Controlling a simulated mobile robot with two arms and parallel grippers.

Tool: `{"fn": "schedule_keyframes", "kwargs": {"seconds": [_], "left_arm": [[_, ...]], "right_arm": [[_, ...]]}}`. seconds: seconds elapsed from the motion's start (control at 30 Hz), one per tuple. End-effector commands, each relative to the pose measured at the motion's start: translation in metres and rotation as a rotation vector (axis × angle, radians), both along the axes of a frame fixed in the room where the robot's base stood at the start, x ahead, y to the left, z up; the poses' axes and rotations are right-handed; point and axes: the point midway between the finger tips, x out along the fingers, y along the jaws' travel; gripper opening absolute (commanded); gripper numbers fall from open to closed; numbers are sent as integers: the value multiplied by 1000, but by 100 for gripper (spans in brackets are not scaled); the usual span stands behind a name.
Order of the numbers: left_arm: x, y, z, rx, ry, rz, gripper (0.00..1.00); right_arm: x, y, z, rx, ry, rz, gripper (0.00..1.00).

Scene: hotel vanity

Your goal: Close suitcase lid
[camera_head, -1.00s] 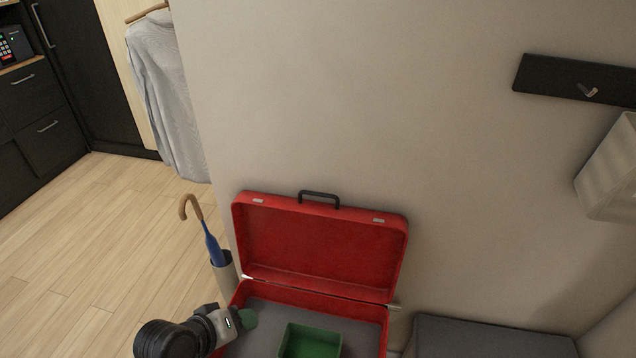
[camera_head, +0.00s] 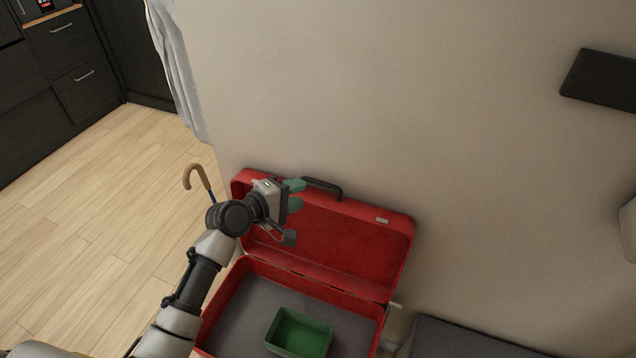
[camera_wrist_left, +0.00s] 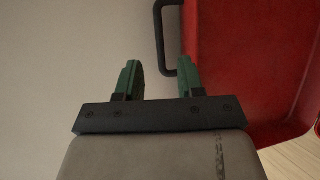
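The red suitcase (camera_head: 230,290) stands open, its lid (camera_head: 345,240) raised upright near the wall, with a black handle (camera_head: 323,187) on the lid's top edge. My left gripper (camera_head: 296,193) is in front of the lid's upper left part in the head view, its green fingers apart and empty, near the handle. I cannot tell whether a finger touches the handle. My right gripper is not in view.
A green box (camera_head: 299,333) lies inside the suitcase base. An umbrella (camera_head: 196,180) stands left of the suitcase, partly hidden by my arm. A dark grey bench (camera_head: 470,342) is at the lower right. Wood floor at the left is clear.

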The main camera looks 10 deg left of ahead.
Motion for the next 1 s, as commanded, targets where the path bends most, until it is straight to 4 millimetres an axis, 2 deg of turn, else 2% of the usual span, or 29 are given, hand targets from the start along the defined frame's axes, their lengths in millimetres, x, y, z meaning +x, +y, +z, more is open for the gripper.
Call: {"fn": "schedule_keyframes", "kwargs": {"seconds": [0.1, 0.3, 0.5, 0.77, 1.0], "left_arm": [[18, -15, -5, -1, 1, -2, 38], [39, -30, -14, 1, -1, -2, 38], [47, -37, -17, 2, 0, -2, 38], [48, -37, -17, 3, -1, -2, 38], [48, -37, -18, 3, -1, -1, 3]], "right_arm": [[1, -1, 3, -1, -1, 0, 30], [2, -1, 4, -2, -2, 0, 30], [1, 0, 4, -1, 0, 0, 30], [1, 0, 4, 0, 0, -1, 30], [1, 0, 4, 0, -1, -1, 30]]}}
